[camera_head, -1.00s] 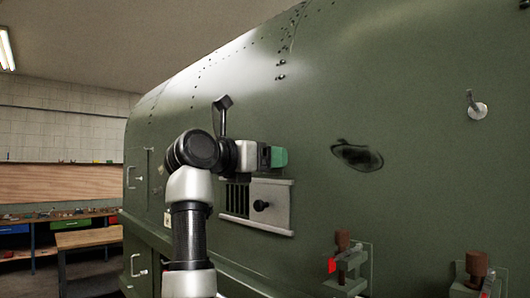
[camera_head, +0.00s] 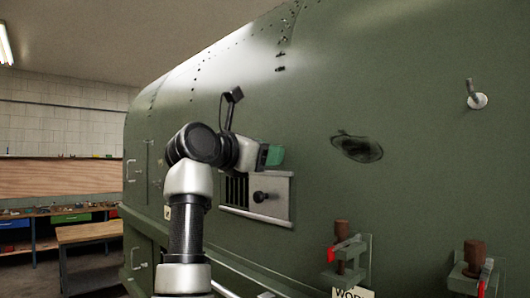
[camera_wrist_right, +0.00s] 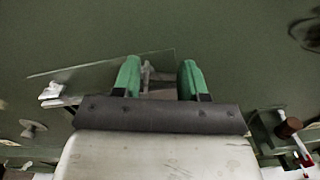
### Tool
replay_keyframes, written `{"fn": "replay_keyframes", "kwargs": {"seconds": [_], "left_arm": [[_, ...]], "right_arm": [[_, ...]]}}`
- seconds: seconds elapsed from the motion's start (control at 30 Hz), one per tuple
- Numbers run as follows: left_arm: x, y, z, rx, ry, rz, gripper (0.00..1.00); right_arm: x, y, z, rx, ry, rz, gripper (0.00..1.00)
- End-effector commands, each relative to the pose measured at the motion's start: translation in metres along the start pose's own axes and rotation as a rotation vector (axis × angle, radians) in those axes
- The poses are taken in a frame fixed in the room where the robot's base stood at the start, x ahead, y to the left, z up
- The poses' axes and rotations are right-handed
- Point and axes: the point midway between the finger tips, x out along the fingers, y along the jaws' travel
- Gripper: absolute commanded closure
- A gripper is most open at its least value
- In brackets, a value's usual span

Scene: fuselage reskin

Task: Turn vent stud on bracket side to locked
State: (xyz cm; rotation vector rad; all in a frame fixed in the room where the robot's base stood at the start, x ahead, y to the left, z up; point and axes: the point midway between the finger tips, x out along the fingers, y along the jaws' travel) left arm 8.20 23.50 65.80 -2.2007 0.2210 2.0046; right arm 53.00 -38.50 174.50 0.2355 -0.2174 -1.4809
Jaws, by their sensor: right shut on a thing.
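The vent (camera_head: 275,207) is a pale panel with dark slats at its left and a black knob, set in the green fuselage side. My right gripper (camera_head: 273,155) is at the vent's upper right edge, its green fingers pointing at the skin. In the right wrist view its two green fingers (camera_wrist_right: 160,78) stand on either side of a small grey stud (camera_wrist_right: 148,74), shut on it. The stud's lock marks cannot be read. In the head view the gripper hides the stud. A second pale stud (camera_wrist_right: 53,91) shows at the left of the wrist view. My left gripper is not in view.
Brackets with red and brown clamps (camera_head: 348,258) stick out at lower right, also seen in the wrist view (camera_wrist_right: 289,129). A hook-like handle (camera_head: 477,99) is at upper right. A workbench (camera_head: 90,236) stands at left.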

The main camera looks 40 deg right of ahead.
Motion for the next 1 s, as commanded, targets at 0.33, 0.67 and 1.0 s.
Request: {"fn": "replay_keyframes", "kwargs": {"seconds": [0.33,0.67,1.0], "left_arm": [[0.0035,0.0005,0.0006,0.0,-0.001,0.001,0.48],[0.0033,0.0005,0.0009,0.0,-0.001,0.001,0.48],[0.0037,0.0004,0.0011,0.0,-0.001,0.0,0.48]], "right_arm": [[-0.0005,-0.0026,-0.0033,0.206,0.0,0.0,0.81],[-0.0003,-0.0026,-0.0032,0.205,0.0,0.0,0.45],[-0.0005,-0.0026,-0.0033,0.204,0.0,0.0,0.32]]}}
